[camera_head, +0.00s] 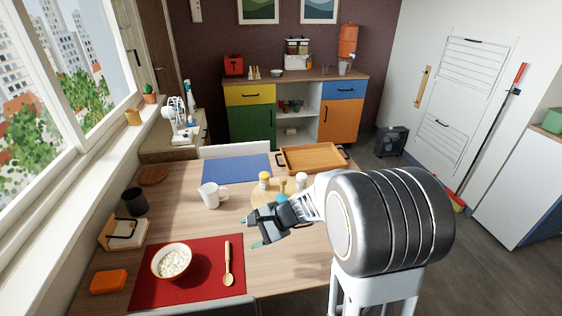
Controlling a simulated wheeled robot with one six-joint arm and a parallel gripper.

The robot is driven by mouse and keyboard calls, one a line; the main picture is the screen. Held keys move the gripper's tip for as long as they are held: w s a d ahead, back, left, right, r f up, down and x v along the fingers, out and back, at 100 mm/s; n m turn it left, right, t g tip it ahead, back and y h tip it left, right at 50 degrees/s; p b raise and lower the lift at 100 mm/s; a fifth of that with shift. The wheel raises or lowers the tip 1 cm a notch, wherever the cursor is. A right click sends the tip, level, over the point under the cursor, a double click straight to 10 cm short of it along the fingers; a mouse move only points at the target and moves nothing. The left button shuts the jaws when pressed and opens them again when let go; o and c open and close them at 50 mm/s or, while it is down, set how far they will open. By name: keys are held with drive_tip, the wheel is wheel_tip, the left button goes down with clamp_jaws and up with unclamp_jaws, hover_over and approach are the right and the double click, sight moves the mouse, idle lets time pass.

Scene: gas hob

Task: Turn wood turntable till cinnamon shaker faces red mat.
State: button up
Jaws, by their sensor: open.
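The wood turntable (259,194) is a round, pale board on the table, partly hidden behind my gripper. A yellow-capped shaker (265,181) stands at its far left side. A white-topped shaker (301,181) shows to the right, just beyond my arm. A small blue thing (281,198) shows right behind my gripper. I cannot tell which of these is the cinnamon shaker. The red mat (189,290) lies at the near left of the table. My gripper (251,232) is open and empty, between the turntable and the red mat, with its fingers pointing left.
A bowl (171,261) and a wooden spoon (227,264) lie on the red mat. A white mug (212,196) stands left of the turntable. A blue mat (237,169) and a wooden tray (312,157) lie behind it. A black cup (134,202) is at the left.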

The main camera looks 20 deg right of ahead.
drive_tip(key=w+d+r+m+t+p, duration=0.2)
drive_tip(key=w+r+m+p, duration=0.1)
drive_tip(key=w+m, duration=0.1)
drive_tip(key=m+t+h+p, duration=0.7)
drive_tip(key=m+h+p, duration=0.15)
drive_tip(key=m, duration=0.85)
approach(284, 179)
drive_tip(key=shift+y, duration=0.35)
drive_tip(key=p+x, duration=0.3)
drive_tip(key=x, duration=0.6)
drive_tip(key=shift+w+d, duration=0.1)
drive_tip(key=shift+w, duration=0.1)
drive_tip(key=shift+w+f, duration=0.4)
drive_tip(key=shift+w, duration=0.2)
clamp_jaws()
